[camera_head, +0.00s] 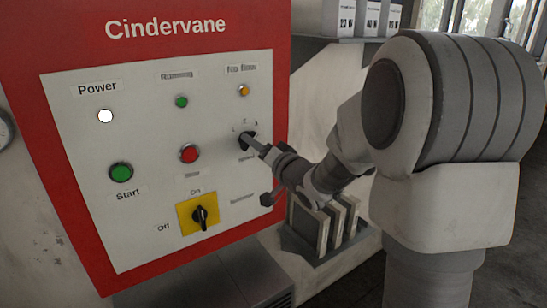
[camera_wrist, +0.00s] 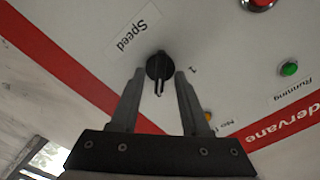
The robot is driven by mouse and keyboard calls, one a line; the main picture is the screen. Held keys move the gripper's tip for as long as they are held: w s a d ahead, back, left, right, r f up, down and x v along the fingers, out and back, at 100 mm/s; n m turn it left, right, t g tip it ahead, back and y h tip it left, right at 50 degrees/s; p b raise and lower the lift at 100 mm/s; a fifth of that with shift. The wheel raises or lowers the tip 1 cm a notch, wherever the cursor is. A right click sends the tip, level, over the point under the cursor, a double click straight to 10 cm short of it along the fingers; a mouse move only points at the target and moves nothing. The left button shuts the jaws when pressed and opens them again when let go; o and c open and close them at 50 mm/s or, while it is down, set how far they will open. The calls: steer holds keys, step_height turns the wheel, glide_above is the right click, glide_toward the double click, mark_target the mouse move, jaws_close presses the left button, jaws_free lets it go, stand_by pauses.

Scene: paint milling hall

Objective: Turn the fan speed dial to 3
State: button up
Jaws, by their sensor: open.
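The black fan speed dial (camera_wrist: 158,64) shows in the wrist view beside the label "Speed" (camera_wrist: 133,37). A light mark on the dial points toward the bottom of that view. One small numeral sits to the right of the dial but is hard to read. My gripper (camera_wrist: 160,73) is open, with one finger on each side of the dial and a narrow gap visible at each side. In the head view my gripper (camera_head: 256,145) reaches the dial (camera_head: 249,136) from the right and partly hides it. The numerals above it there are blurred.
The panel bears a yellow-backed On/Off switch (camera_head: 198,214), a red button (camera_head: 189,153), a green Start button (camera_head: 121,172), a white Power lamp (camera_head: 105,116), a green lamp (camera_head: 181,101) and an orange lamp (camera_head: 243,90). A dark knob (camera_head: 267,199) sits below the dial, near my arm.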

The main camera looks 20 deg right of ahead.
steer(key=b+v, duration=0.2)
steer(key=v, duration=1.4)
steer(key=shift+s, duration=0.3)
steer(key=shift+d+r, duration=0.1)
